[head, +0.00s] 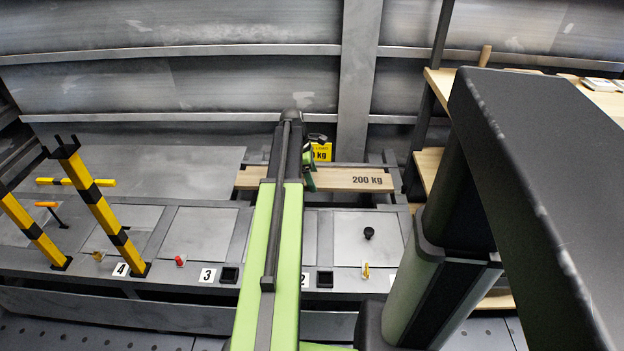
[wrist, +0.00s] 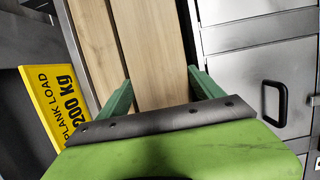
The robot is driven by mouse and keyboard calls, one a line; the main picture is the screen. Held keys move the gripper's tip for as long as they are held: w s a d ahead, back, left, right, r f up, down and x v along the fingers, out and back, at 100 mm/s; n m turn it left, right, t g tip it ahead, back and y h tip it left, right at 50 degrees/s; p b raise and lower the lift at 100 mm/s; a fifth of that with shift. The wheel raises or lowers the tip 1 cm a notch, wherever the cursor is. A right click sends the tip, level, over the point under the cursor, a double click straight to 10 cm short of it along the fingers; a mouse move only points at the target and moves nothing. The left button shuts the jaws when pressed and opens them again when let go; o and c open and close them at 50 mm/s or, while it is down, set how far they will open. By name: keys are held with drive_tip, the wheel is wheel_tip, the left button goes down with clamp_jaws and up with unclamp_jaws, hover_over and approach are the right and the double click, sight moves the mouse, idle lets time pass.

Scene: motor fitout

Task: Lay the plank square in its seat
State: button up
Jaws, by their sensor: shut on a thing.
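The pale wooden plank (head: 350,180), marked "200 kg", lies across the picture in the head view, in front of the back wall. My gripper (head: 309,168) is at its middle, partly hidden behind my green arm. In the wrist view the green fingers of my gripper (wrist: 163,92) are on either side of the plank (wrist: 155,45), shut on it. A second strip of wood (wrist: 92,40) runs alongside on the left; I cannot tell whether it is a separate board. A grey frame (head: 391,158) stands at the plank's right end. Whether the plank rests in its seat is hidden.
A yellow "plank load 200 kg" sign (head: 322,152) is just behind the plank. Yellow-black posts (head: 97,205) stand at left. A rack with wooden shelves (head: 427,168) is at right. Numbered grey panels (head: 200,233) with small knobs lie in front.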

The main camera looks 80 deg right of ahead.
drive_tip(key=shift+f+b, duration=1.4)
drive_tip(key=shift+f, duration=0.15)
drive_tip(key=shift+f, duration=0.1)
drive_tip(key=shift+f+b, duration=1.1)
drive_tip(key=shift+b, duration=0.1)
drive_tip(key=shift+f+b, duration=0.6)
idle(0.7)
drive_tip(key=o, duration=2.1)
drive_tip(key=shift+r, duration=0.15)
